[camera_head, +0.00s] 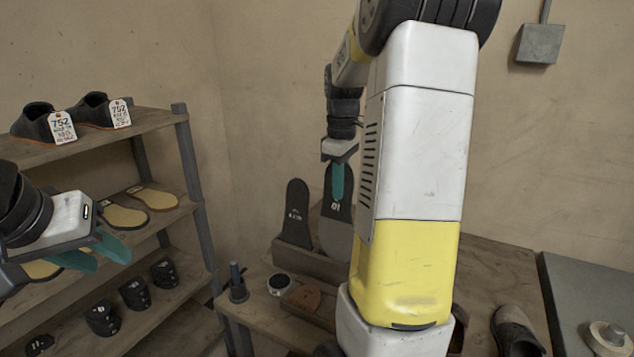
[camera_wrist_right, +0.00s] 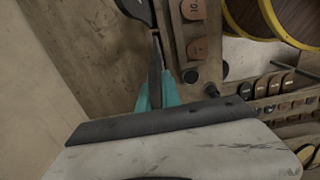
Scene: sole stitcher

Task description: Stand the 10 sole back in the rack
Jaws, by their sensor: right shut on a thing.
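The 10 sole (camera_head: 337,232) is dark on top and grey below, with pale digits on it, and is held upright. My right gripper (camera_head: 338,182) is shut on its upper part from above. The wrist view shows the sole edge-on as a thin dark strip (camera_wrist_right: 155,66) between the teal fingers (camera_wrist_right: 156,94). The wooden rack (camera_head: 300,262) is under it. The sole's lower end is at the rack, but I cannot tell whether it is seated. Another dark sole (camera_head: 296,212) stands in the rack to the left. My left gripper (camera_head: 95,255) is open and empty by the shelf.
A shelf unit (camera_head: 185,150) at left holds tagged shoes (camera_head: 92,110), yellow soles (camera_head: 152,198) and dark pieces. A dark peg (camera_head: 238,282), a round tin (camera_head: 280,285) and a brown piece (camera_head: 303,298) sit before the rack. My right arm hides the bench's middle.

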